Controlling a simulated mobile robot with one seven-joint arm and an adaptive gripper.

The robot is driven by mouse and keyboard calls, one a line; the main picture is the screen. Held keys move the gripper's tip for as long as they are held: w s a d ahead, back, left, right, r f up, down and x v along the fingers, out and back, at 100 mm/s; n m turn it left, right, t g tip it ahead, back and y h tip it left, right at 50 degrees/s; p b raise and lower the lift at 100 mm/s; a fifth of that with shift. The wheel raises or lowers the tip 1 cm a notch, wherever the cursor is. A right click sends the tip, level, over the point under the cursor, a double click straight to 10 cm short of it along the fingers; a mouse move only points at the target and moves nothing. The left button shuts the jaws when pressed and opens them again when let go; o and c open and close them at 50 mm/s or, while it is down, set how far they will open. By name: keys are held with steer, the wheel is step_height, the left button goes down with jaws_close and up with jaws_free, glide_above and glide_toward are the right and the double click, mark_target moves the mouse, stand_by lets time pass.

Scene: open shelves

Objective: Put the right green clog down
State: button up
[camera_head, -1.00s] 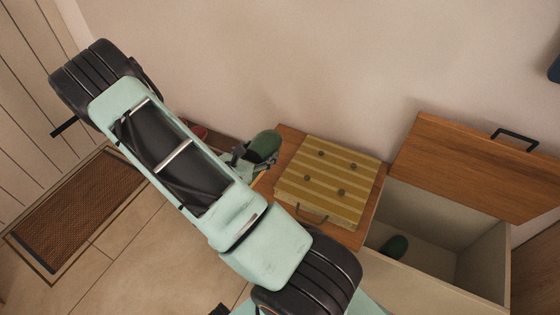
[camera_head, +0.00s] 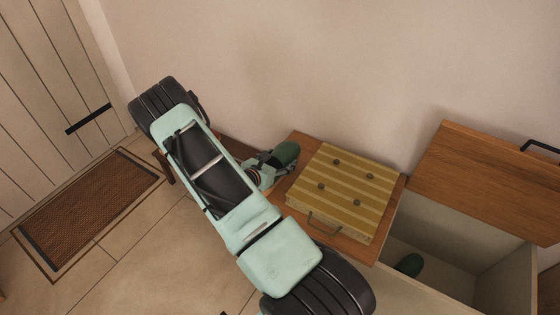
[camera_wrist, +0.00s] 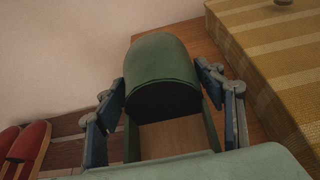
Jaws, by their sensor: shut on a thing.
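A green clog (camera_head: 286,153) is held in my gripper (camera_head: 266,164) by the left end of the wooden bench top (camera_head: 300,146). In the wrist view the clog (camera_wrist: 162,65) has its rounded toe pointing away, with its tan insole facing me. The fingers of my gripper (camera_wrist: 165,95) are shut on it from both sides. I cannot tell whether the clog touches the wood. A second green clog (camera_head: 410,264) lies inside the open box compartment (camera_head: 436,243) at the right.
A yellow striped case or cushion (camera_head: 345,190) with a handle sits on the bench, close right of the held clog. A hinged wooden lid (camera_head: 485,180) stands open. Red shoes (camera_wrist: 28,148) lie at lower left in the wrist view. A brown doormat (camera_head: 88,202) lies at left.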

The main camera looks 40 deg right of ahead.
steer(key=shift+r, duration=0.15)
steer(key=o, duration=1.4)
steer(key=shift+f, duration=0.2)
steer(key=shift+r, duration=0.1)
